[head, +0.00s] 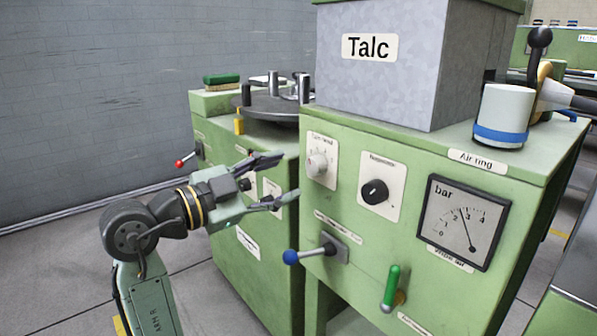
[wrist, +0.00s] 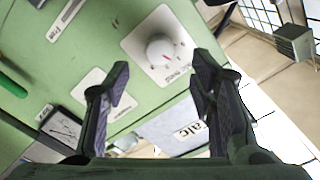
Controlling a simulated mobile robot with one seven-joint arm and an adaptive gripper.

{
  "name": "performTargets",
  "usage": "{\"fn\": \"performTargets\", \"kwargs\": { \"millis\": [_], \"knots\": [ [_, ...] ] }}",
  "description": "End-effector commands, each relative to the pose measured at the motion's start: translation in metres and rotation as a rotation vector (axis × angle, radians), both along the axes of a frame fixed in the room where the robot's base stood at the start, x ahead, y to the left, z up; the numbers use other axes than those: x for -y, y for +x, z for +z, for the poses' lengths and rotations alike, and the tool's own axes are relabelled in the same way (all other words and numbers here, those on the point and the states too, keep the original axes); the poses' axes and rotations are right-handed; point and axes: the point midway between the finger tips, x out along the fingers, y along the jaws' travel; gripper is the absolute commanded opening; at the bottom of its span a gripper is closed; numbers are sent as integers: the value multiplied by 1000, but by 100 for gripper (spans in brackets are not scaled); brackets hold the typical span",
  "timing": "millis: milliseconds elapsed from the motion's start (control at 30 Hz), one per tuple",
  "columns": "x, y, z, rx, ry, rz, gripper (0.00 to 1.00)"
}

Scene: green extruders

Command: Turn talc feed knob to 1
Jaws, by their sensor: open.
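The talc feed knob (head: 317,165) is a small light grey dial with a pointer mark, on a white scale plate at the upper left of the green machine front. In the wrist view the knob (wrist: 160,51) shows upside down, with a red mark on it, beyond and between the fingers. The scale digits are too small to read surely. My gripper (head: 283,178) is open and empty, to the left of the knob and apart from it. Its two dark fingers also show in the wrist view (wrist: 163,85). A grey box labelled Talc (head: 385,80) stands above the panel.
A black knob (head: 375,192) sits right of the talc knob. A blue-tipped lever (head: 291,257) sticks out below it, and a green lever (head: 391,287) lower right. A bar gauge (head: 464,222) is at the right. A dark round table (head: 268,107) stands behind the gripper.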

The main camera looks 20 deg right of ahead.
Motion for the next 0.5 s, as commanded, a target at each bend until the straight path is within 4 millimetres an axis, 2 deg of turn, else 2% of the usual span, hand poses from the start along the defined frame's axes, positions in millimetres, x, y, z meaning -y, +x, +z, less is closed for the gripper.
{"fn": "performTargets", "kwargs": {
  "millis": [33,200,333,500],
  "knots": [
    [-11,-3,0,1,-1,4,50],
    [-38,-13,0,0,1,2,50],
    [-49,-18,0,0,0,1,50],
    [-53,-20,0,0,1,-2,50]
  ]
}}
